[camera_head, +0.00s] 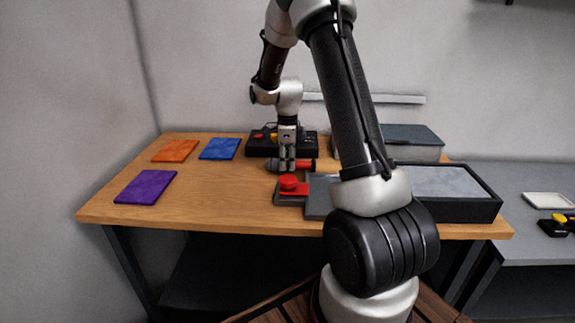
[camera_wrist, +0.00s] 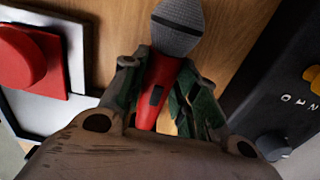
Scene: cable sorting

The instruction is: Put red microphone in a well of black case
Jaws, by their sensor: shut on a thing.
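The red microphone (camera_head: 305,165) has a grey mesh head and lies level, at or just above the table, in the head view. My gripper (camera_head: 287,166) is shut around its body from above. In the wrist view the microphone (camera_wrist: 164,80) sits between the green-padded fingers of my gripper (camera_wrist: 160,95), its mesh head sticking out beyond them. A black case (camera_head: 484,207) with a grey inside stands at the right front of the table. My arm covers part of it, and I cannot make out separate wells.
A red button on a grey base (camera_head: 288,184) is close in front of the microphone. A black panel with knobs (camera_head: 310,146) stands just behind. A dark-lidded box (camera_head: 415,134) is at back right. Purple (camera_head: 145,187), orange (camera_head: 175,150) and blue (camera_head: 219,149) mats lie left, with bare wood between.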

